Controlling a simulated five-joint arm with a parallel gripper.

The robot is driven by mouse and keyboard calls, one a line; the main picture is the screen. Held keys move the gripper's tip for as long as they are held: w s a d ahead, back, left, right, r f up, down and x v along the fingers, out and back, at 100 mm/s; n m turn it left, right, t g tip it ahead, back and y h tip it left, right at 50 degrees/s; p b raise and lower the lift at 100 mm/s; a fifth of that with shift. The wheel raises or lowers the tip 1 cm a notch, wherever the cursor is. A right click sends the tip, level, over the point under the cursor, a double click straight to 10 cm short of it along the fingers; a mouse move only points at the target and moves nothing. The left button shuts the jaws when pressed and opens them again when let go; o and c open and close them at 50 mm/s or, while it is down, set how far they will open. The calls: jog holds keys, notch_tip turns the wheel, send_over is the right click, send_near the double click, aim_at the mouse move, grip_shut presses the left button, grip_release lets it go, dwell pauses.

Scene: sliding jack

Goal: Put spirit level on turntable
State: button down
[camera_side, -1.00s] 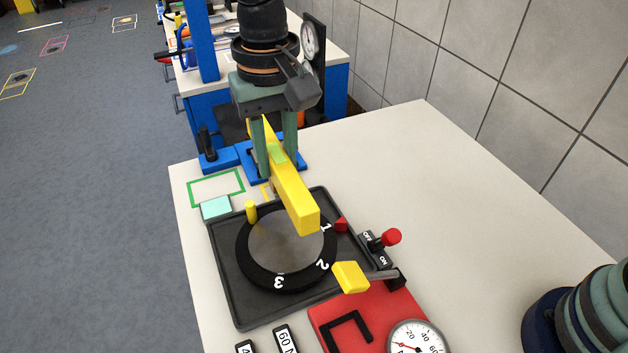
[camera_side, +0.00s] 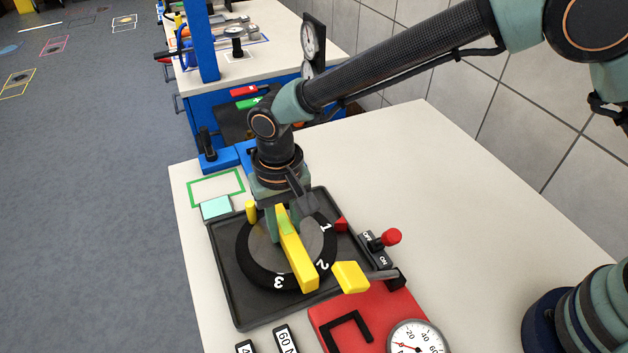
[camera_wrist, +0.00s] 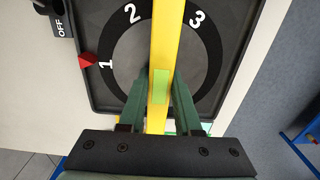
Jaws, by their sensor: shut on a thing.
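The spirit level is a long yellow bar (camera_side: 298,258) with a pale green window. It lies across the turntable (camera_side: 262,262), a grey disc with a dark ring numbered 1, 2 and 3 on a black tray. My gripper (camera_side: 282,226) is above the disc, its green fingers shut on the spirit level near the window. In the wrist view the spirit level (camera_wrist: 162,50) runs between the fingers of my gripper (camera_wrist: 160,90) and across the numbered ring (camera_wrist: 122,40). I cannot tell whether the bar touches the disc.
A yellow peg (camera_side: 251,211) stands at the tray's back left. A red pointer (camera_side: 341,224) and a red-knobbed OFF/ON switch (camera_side: 390,238) are on the right. A yellow-ended lever (camera_side: 350,277) and a red gauge base (camera_side: 372,318) are in front.

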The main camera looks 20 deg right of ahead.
jog(key=shift+f, duration=0.15)
jog(key=c, duration=0.6)
grip_release()
